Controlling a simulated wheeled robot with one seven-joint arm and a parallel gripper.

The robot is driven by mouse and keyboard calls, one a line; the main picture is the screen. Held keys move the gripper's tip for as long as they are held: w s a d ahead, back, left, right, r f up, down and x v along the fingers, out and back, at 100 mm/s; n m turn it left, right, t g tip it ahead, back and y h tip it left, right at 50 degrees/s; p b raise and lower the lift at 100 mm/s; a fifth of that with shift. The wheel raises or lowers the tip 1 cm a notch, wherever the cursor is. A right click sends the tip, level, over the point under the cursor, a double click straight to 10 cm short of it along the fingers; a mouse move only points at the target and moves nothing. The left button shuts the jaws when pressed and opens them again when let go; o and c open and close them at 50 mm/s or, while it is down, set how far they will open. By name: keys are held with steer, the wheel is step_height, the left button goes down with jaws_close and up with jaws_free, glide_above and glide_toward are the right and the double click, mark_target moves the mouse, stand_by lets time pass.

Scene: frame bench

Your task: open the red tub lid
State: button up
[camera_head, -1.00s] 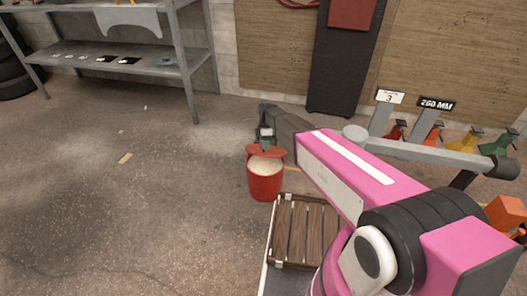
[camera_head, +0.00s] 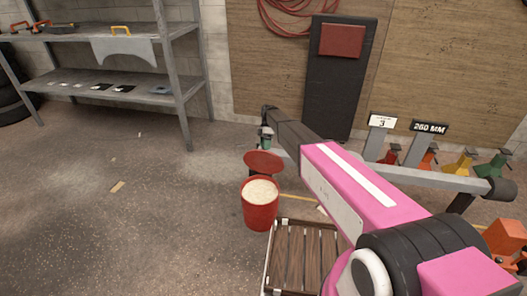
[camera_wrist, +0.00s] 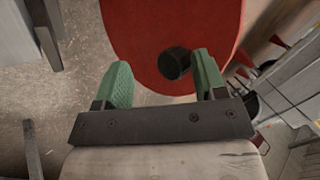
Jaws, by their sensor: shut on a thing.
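The red tub (camera_head: 259,215) stands on the floor, its mouth uncovered and pale, grainy contents showing. Its red lid (camera_head: 264,161) is tilted up at the tub's far rim, with its underside toward the head camera. My gripper (camera_head: 266,140) is behind the top of the lid, partly hidden by it and my arm. In the wrist view, my gripper's green fingers (camera_wrist: 164,76) are at the lid (camera_wrist: 170,25), with its dark knob (camera_wrist: 175,63) between them, nearer the right finger. The gripper is shut on the lid; the exact contact is unclear.
A wooden slatted crate (camera_head: 303,256) lies just right of and nearer than the tub. A metal shelf (camera_head: 181,98) stands at the back left. Several coloured jack stands (camera_head: 464,163) and a grey rail (camera_head: 440,180) are at the right.

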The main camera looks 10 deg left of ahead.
steer(key=shift+g, duration=0.8)
steer(key=shift+w+d+f, duration=0.1)
steer(key=shift+w+f, duration=0.25)
steer(key=shift+w, duration=0.35)
steer(key=shift+w+d+f, duration=0.1)
steer(key=shift+w+f, duration=0.3)
steer(key=shift+w, duration=0.25)
steer(key=shift+w+d+f, duration=0.1)
steer(key=shift+w+f, duration=0.25)
steer(key=shift+w, duration=0.35)
steer(key=shift+c, duration=0.8)
steer(key=shift+s+a, duration=0.1)
steer(key=shift+c, duration=0.3)
steer(key=o, duration=1)
steer(key=shift+r, duration=0.1)
steer(key=shift+c, duration=0.5)
steer(key=v, duration=0.7)
steer(key=shift+r, duration=0.3)
